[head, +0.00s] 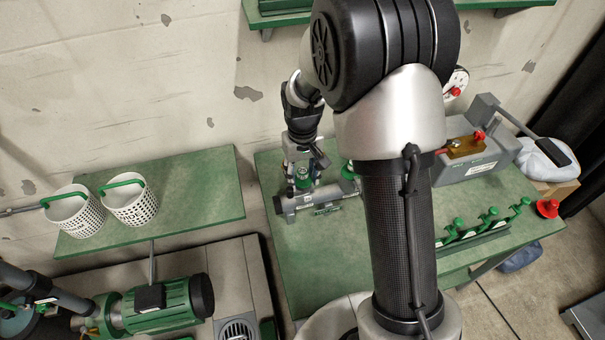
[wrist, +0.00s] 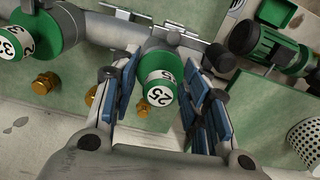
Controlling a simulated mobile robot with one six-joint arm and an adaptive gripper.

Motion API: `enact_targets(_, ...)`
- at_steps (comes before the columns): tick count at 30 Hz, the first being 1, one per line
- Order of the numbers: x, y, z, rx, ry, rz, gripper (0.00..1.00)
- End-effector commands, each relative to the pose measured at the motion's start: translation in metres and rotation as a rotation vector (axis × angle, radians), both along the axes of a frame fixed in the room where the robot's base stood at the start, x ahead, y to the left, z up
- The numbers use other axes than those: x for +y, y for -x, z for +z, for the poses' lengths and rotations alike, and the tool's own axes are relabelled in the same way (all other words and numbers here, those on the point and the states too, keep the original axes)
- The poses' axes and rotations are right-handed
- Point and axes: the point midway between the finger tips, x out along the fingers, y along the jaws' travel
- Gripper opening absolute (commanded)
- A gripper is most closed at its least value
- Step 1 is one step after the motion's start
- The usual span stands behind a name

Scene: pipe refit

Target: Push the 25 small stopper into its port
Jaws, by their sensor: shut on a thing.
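The small green stopper (wrist: 158,104) has a white cap marked 25 and sits between the blue-padded fingers of my gripper (wrist: 157,80) in the wrist view. My gripper is shut on it. In the head view, my gripper (head: 301,161) points down with the green stopper (head: 303,184) beneath it, at the grey pipe body (head: 291,205) on the green bench. The stopper appears upright over the pipe. The port is hidden beneath it, and I cannot tell how deep it sits.
A larger green fitting marked 32 (wrist: 17,42) and brass bolts (wrist: 45,83) are beside the stopper. Several green-handled parts (head: 487,222) stand in a rack at the bench's right. Two white baskets (head: 70,213) sit on the left shelf. The bench front (head: 310,265) is clear.

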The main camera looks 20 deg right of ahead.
Motion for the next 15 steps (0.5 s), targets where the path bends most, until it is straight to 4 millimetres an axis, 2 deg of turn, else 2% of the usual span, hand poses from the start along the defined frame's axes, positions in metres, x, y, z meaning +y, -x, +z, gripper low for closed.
enact_targets(15, 0.0000, -0.0001, -0.0059, 0.000, 0.000, 0.000, 0.14)
